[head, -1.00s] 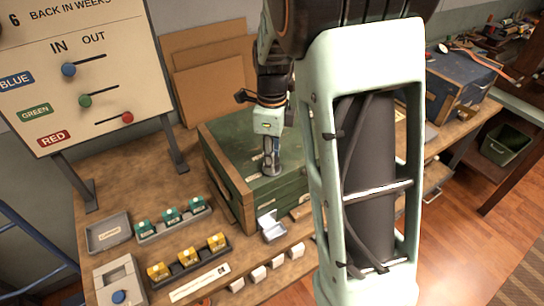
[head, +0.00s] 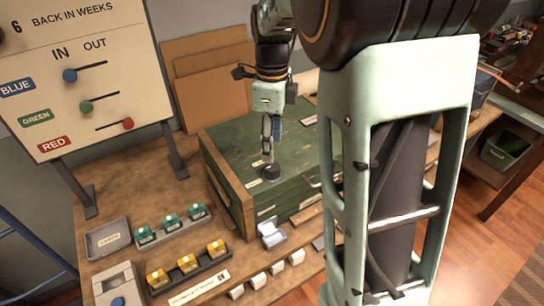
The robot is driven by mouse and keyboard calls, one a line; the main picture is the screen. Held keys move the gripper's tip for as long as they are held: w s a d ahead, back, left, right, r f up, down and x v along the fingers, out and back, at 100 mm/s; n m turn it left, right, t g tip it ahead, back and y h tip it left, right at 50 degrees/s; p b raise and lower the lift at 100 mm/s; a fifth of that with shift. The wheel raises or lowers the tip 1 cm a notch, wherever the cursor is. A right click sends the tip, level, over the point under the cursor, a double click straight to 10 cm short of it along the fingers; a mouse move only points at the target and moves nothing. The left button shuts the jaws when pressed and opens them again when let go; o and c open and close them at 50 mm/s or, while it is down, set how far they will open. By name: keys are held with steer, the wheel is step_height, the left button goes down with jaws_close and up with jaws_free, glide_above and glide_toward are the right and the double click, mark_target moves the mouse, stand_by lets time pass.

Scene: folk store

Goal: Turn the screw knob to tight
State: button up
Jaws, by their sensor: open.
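The dark round screw knob (head: 271,174) sits on top of the green wooden chest (head: 226,138), near its front left. My gripper (head: 268,152) points down just above the knob. It is open and I see nothing between its fingers. In this view the fingertips look close over the knob; I cannot tell if they touch it. The knob's marking is too small to read.
A board with blue, green and red sliders (head: 85,75) stands at the left. In front are a grey tray (head: 107,238), racks of green blocks (head: 172,236) and yellow blocks (head: 188,275), and a small pale open box (head: 271,235). Cardboard sheets (head: 212,85) lean behind.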

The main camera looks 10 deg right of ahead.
steer(key=shift+r, duration=2.3)
